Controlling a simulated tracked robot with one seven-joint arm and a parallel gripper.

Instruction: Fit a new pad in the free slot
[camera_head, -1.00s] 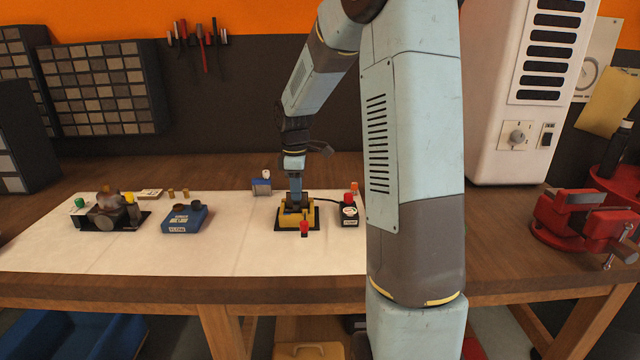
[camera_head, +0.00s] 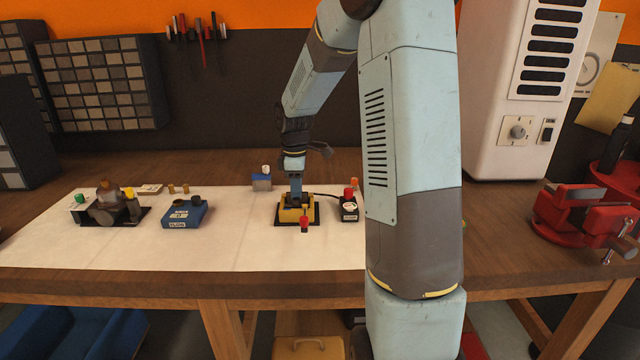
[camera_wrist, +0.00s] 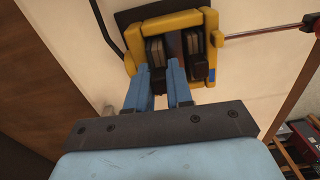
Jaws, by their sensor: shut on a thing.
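A yellow caliper (camera_head: 288,216) stands on a dark base plate on the white mat. It also shows at the top of the wrist view (camera_wrist: 180,20). My gripper (camera_wrist: 165,72) has its blue fingers close together at the caliper's near, open side. It is shut on a dark pad (camera_wrist: 158,47), which reaches into the left side of the caliper's opening. Another dark pad (camera_wrist: 195,46) is on the right side of the opening. The fingers partly hide the held pad, and I cannot tell how fully it is seated. In the head view my gripper (camera_head: 295,198) is above the caliper.
A red-knobbed part (camera_head: 304,222) is at the caliper's front. A black box with a red button (camera_head: 349,209) stands right of it. A blue box (camera_head: 183,214) and a fixture (camera_head: 105,211) are left. A red vise (camera_head: 575,220) is far right. Mat between is clear.

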